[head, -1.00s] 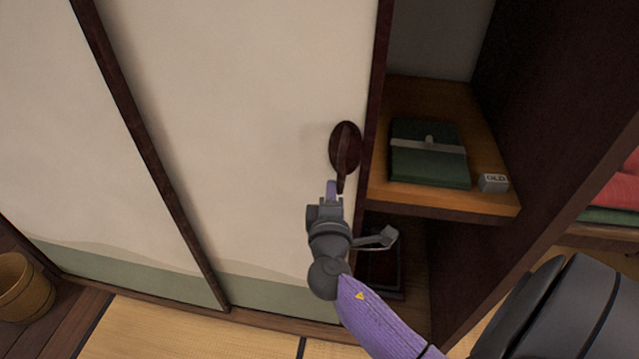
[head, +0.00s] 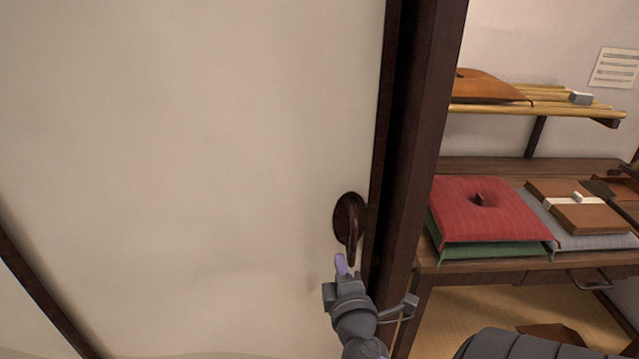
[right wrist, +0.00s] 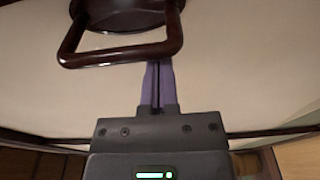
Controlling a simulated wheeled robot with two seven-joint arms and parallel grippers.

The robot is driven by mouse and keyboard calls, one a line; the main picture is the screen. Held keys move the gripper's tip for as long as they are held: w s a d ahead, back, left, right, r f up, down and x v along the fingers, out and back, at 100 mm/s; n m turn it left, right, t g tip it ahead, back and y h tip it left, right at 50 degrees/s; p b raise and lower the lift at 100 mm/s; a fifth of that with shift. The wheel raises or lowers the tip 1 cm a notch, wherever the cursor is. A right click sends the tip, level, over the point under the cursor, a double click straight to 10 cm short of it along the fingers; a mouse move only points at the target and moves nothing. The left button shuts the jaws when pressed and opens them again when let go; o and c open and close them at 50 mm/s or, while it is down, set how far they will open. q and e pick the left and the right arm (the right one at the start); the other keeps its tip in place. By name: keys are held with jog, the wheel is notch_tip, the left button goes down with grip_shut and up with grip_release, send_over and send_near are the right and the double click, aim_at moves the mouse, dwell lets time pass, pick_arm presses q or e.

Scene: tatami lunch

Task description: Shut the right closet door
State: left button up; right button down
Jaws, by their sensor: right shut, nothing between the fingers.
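The right closet door (head: 200,150) is a cream sliding panel with a dark frame. Its right edge lies against or very near the dark post (head: 428,130), and no closet shelf shows between them. The door's dark round plate (head: 345,212) carries a loop handle (head: 351,242), which also shows in the right wrist view (right wrist: 125,54). My right gripper (head: 341,264) is shut with nothing held. Its purple fingers (right wrist: 158,85) reach up at the handle, partly hidden behind the loop's bar; contact is unclear. My left gripper is not in view.
Right of the post stands a wooden table (head: 480,265) with a red cushion (head: 465,225) on a green one and a brown box (head: 580,205). A shelf (head: 540,108) hangs above it. The post stands close beside my right gripper.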

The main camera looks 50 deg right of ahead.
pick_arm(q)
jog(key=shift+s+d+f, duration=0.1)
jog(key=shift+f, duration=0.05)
pick_arm(e)
jog(key=shift+s+d, duration=1.1)
jog(key=shift+s, duration=0.15)
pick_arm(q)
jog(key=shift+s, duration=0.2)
pick_arm(e)
jog(key=shift+w, duration=0.1)
